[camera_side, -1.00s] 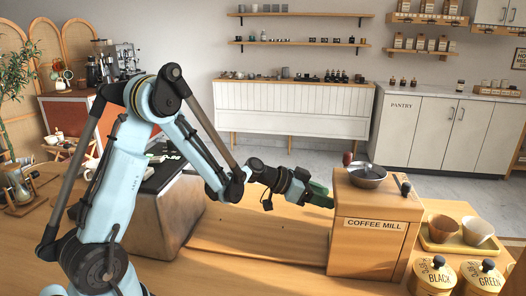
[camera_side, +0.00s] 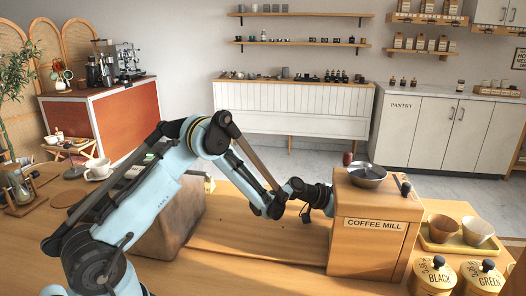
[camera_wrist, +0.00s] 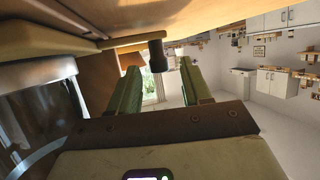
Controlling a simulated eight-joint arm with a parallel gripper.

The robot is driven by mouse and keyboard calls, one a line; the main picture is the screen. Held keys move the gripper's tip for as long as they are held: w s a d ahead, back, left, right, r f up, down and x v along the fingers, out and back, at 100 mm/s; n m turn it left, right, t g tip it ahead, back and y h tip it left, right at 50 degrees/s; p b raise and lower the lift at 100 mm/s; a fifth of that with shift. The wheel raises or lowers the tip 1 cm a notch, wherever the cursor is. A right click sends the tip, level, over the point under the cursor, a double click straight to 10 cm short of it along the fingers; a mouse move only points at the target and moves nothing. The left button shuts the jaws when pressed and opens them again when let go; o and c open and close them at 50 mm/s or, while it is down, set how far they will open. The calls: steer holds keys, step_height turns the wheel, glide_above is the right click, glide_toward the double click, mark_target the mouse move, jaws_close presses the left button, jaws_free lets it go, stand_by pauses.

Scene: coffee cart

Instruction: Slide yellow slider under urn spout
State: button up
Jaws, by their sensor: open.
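My gripper (camera_wrist: 160,88) shows in the wrist view with its two green fingers apart and nothing clearly between them. In the side view its fingers are hidden behind the coffee mill (camera_side: 368,247), and only my wrist shows at the mill's left side. I cannot make out the yellow slider for certain in either view. A yellowish-tan bar (camera_wrist: 40,40) lies at the upper left of the wrist view, but I cannot tell whether it is the slider. A shiny metal curved surface (camera_wrist: 45,115) stands below it. I cannot clearly identify the urn or its spout.
A dark knob or handle (camera_wrist: 157,55) is close by, near the gap between the fingers. In the side view a metal bowl (camera_side: 367,177) tops the mill. A yellow tray (camera_side: 430,241) with two cups and lidded canisters (camera_side: 433,276) stand right. Open wooden tabletop (camera_side: 260,240) lies left.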

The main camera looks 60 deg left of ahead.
steer(key=shift+w+d+f, duration=0.2)
steer(key=shift+w+d, duration=0.05)
steer(key=shift+w, duration=0.1)
jaws_close()
